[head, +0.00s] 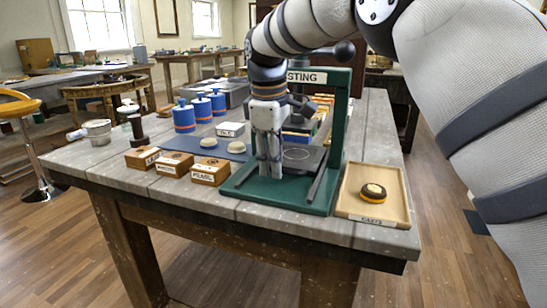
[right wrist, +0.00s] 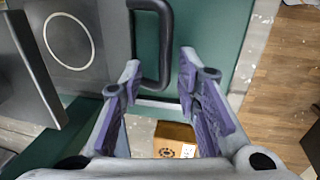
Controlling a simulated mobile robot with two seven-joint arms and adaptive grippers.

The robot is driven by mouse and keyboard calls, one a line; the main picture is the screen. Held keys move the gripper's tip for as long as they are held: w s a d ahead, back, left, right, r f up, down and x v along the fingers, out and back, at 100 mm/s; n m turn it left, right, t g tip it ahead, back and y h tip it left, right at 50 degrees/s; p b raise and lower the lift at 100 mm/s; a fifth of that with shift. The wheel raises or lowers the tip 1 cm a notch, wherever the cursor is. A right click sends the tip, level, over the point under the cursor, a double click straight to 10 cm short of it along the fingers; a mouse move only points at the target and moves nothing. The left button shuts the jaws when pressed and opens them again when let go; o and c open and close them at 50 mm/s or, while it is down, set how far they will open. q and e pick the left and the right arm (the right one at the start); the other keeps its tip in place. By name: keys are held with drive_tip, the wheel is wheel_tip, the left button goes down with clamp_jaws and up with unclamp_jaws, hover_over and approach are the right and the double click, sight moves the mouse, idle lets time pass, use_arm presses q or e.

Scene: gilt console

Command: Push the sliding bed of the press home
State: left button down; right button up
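The green press (head: 337,130) stands at the table's front, with a sign ending in "STING" on its top beam. Its sliding bed is a dark plate with a pale ring (head: 305,157), lying on the green base. In the right wrist view the bed (right wrist: 98,75) is at upper left, with a dark loop handle (right wrist: 165,45) at its side. My right gripper (head: 270,170) points down beside the bed's left edge. Its fingers (right wrist: 160,68) are spread, with the handle showing between and beyond them; contact cannot be told. My left gripper is not in view.
Small wooden boxes (head: 210,172) stand left of the press; one (right wrist: 172,138) shows below the fingers. A wooden tray (head: 350,206) with a round yellow-and-dark piece (head: 373,192) is at right. Blue canisters (head: 184,117) stand behind on the table (head: 110,172).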

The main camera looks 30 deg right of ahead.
wheel_tip(320, 180, up, 12)
drive_tip(key=s+a, duration=0.1)
drive_tip(key=shift+s+a, duration=0.2)
drive_tip(key=shift+a, duration=0.1)
drive_tip(key=shift+f, duration=0.1)
